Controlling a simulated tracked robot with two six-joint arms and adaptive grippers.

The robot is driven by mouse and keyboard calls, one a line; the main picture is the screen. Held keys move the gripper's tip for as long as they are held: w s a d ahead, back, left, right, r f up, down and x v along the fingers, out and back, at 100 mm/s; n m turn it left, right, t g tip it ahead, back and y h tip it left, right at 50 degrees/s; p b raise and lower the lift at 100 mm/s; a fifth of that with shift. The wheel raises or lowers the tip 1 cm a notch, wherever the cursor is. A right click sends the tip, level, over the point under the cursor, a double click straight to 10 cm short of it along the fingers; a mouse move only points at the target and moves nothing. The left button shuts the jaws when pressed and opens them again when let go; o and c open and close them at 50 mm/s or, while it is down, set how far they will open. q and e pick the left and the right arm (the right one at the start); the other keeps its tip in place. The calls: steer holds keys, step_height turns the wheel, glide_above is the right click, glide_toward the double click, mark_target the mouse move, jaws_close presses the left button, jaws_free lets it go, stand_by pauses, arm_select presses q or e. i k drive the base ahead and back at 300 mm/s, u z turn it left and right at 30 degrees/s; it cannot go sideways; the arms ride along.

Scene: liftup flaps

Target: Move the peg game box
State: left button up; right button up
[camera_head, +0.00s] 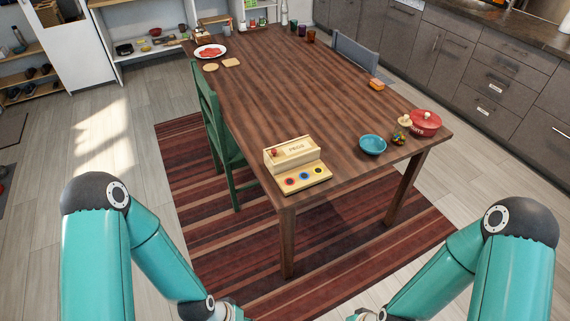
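The peg game box (294,164) is a light wooden box with lettering on it and a lower front board with coloured circles. It sits at the near left corner of the brown wooden table (290,85). My left and right arms reach down to the bottom edge of the picture, in front of the table and apart from the box. Both grippers are cut off below the picture, so their fingers are hidden.
A blue bowl (372,144), a small patterned jar (398,138) and a red pot (425,122) stand right of the box. A green chair (222,130) is at the table's left side. A plate (210,52) lies far left. The table's middle is clear.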

mark_target(293, 175)
steer(key=u, duration=0.55)
steer(key=i, duration=1.05)
steer(key=z, duration=0.7)
